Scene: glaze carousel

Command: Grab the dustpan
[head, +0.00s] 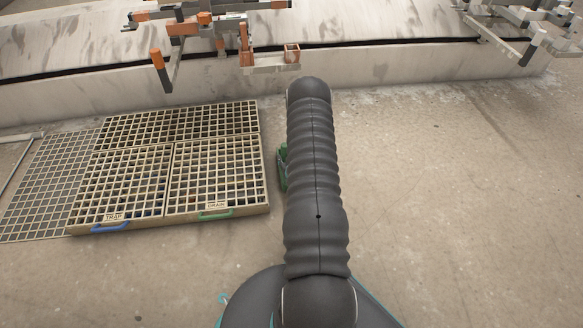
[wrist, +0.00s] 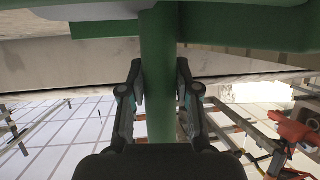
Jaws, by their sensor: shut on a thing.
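The dustpan (wrist: 158,45) is green and fills the top of the wrist view, with its handle running down the middle. My gripper (wrist: 160,78) is shut on this handle, one finger on each side. The dustpan's wide part spreads beyond the fingertips and is cut off by the frame. In the head view, my arm hides most of it and the gripper; a small green piece (head: 283,168) shows at the arm's left side.
Floor gratings (head: 215,165) lie at the left, with a blue handle (head: 110,227) and a green handle (head: 216,215) at the front edge. Orange-and-grey carousel fixtures (head: 200,28) hang over a pale ledge (head: 400,72) at the back. The floor at the right is clear.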

